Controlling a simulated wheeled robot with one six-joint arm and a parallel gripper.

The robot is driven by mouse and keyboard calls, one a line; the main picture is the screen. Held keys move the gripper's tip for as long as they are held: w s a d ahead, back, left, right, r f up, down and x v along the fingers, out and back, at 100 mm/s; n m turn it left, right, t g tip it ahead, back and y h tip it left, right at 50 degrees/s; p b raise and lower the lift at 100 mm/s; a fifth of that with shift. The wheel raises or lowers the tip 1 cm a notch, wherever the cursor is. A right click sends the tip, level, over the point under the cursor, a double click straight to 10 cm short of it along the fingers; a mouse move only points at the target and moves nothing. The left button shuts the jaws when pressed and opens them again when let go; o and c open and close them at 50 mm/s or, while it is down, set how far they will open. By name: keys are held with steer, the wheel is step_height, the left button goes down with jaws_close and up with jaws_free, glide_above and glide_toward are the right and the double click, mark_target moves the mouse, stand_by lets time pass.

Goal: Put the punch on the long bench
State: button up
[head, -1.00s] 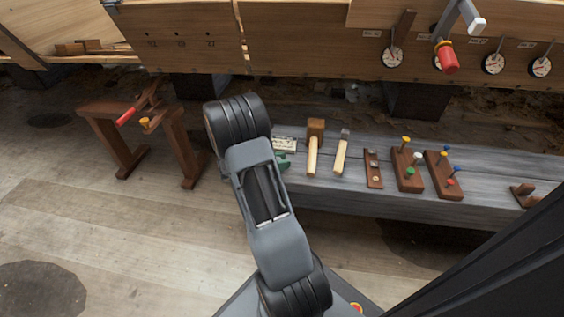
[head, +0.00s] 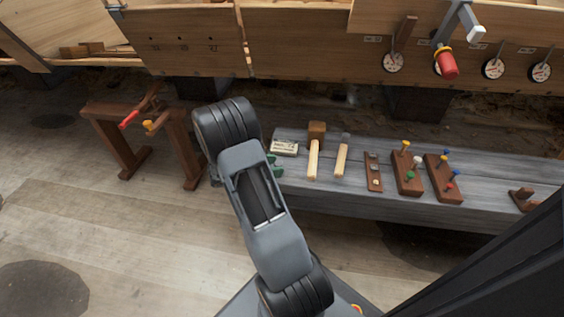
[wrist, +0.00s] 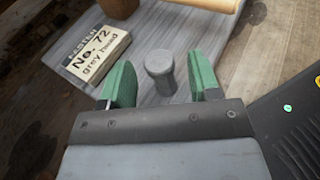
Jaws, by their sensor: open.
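A small grey, round-headed piece (wrist: 159,66) shows in the wrist view; it looks like the punch, though I cannot be sure. It appears to stand upright on the grey boards of the long bench (head: 500,172), close to its left end. My gripper (wrist: 160,84) is open, with one green finger on each side of the piece and a visible gap at both sides. In the head view my gripper (head: 274,166) is mostly hidden behind my own wrist, and the grey piece cannot be made out there.
A label block (head: 284,148) reading "No. 72 grey head" lies beside the fingers. A mallet (head: 313,155), a hammer (head: 342,158) and peg blocks (head: 407,172) lie farther right on the bench. A brown trestle (head: 122,140) stands left. The plank hull (head: 310,40) rises behind.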

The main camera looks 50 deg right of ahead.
steer(key=p+v, duration=0.2)
steer(key=v, duration=0.6)
steer(key=s+a+r+m+t+y, duration=0.4)
steer(key=s+a+r+m+y, duration=0.1)
steer(key=a, duration=0.5)
steer(key=s+a+r+m+t+y, duration=0.5)
steer(key=a+r+m+y, duration=0.2)
steer(key=a+m+y, duration=0.1)
steer(key=shift+a+r+y, duration=0.2)
steer(key=shift+a+y, duration=0.4)
steer(key=shift+a, duration=0.65)
steer(key=shift+w, duration=0.1)
